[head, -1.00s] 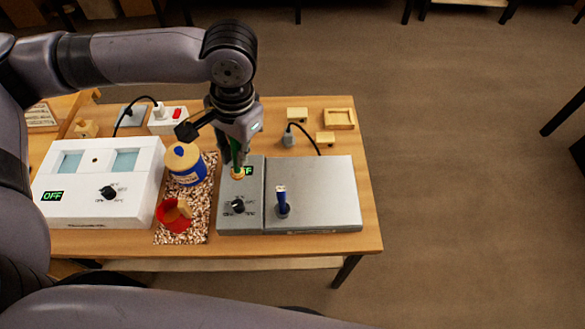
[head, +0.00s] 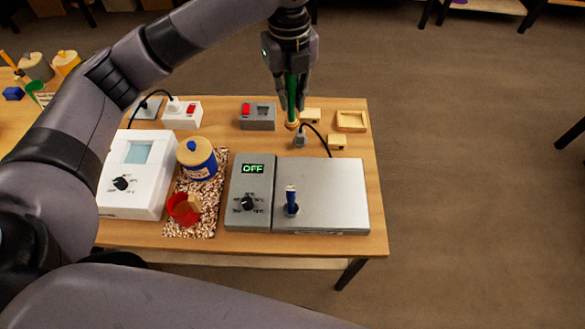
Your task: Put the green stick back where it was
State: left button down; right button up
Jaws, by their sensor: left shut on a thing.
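My left gripper (head: 291,88) is shut on the green stick (head: 291,101), which hangs upright between the fingers. Its tan lower end (head: 292,125) shows below them, over the back of the table near a grey plug and a small wooden block (head: 312,115). I cannot tell how high the tip is above the table. A similar blue stick (head: 291,199) stands upright on the flat silver plate unit (head: 330,190). My right gripper is not in view.
A grey control box reading OFF (head: 252,185) adjoins the silver plate. A blue jar (head: 198,160) and red cup (head: 184,208) stand on a speckled mat (head: 212,217). A wooden tray (head: 351,121), another block (head: 337,142) and a red-switch box (head: 257,117) are at the back.

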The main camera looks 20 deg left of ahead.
pick_arm(q)
jog(key=m, duration=0.2)
jog(key=w+m, duration=0.1)
jog(key=m, duration=0.1)
jog(key=shift+r, duration=0.15)
jog(key=shift+f+m, duration=0.3)
jog(key=shift+f, duration=0.05)
notch_tip(320, 180, down, 18)
jog(key=p, duration=0.3)
jog(key=shift+f, duration=0.65)
jog(key=c, duration=2.1)
grip_release()
jog(key=shift+f, duration=0.15)
jog(key=o, duration=0.5)
